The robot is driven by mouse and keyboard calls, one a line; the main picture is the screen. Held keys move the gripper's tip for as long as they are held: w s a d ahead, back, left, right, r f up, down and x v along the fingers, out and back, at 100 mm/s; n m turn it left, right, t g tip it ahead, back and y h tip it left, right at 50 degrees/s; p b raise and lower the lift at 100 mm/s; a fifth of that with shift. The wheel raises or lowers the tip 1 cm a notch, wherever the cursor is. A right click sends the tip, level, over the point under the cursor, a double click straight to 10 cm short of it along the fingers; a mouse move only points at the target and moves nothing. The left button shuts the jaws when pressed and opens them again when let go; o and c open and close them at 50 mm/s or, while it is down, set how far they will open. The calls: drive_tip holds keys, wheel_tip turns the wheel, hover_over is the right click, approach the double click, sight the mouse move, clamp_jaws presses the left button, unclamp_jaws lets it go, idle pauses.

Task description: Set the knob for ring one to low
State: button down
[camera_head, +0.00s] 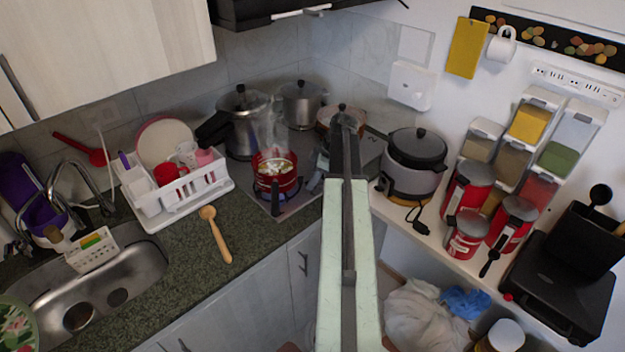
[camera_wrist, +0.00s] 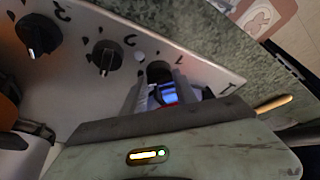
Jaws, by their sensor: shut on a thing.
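The stove panel (camera_wrist: 70,85) fills the left and middle of the wrist view, with a row of dark knobs. My gripper (camera_wrist: 163,88) is closed around the dark round knob (camera_wrist: 158,71) at the right end of the row. A blue and red patch shows between the fingers. The middle knob (camera_wrist: 105,58) and the left knob (camera_wrist: 38,34) stand free, with printed marks around them. I cannot read the label or exact setting of the held knob. In the head view my arm hides most of the knob area.
A red steaming pot (camera_head: 275,172) stands on the stove at the front left, with a steel pressure cooker (camera_head: 241,122) behind it. A saucepan (camera_head: 303,105) is at the back. A wooden spoon (camera_head: 215,233) lies on the dark counter. A lidded cooker (camera_head: 414,163) stands to the right.

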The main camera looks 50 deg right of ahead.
drive_tip(key=m+h, duration=0.1)
drive_tip(key=m, duration=0.1)
drive_tip(key=m+t+h, duration=0.1)
drive_tip(key=m, duration=0.2)
drive_tip(key=shift+s+a+m, duration=0.15)
drive_tip(key=shift+a+m, duration=0.05)
drive_tip(key=shift+m, duration=0.1)
drive_tip(key=m+h, duration=0.1)
drive_tip(key=m, duration=0.2)
drive_tip(key=m+h, duration=0.1)
drive_tip(key=m, duration=0.2)
drive_tip(key=shift+a+g, duration=0.1)
drive_tip(key=shift+g, duration=0.2)
drive_tip(key=shift+m+h, duration=0.3)
drive_tip(key=shift+m, duration=0.1)
drive_tip(key=c, duration=1)
unclamp_jaws()
drive_tip(key=shift+o, duration=0.2)
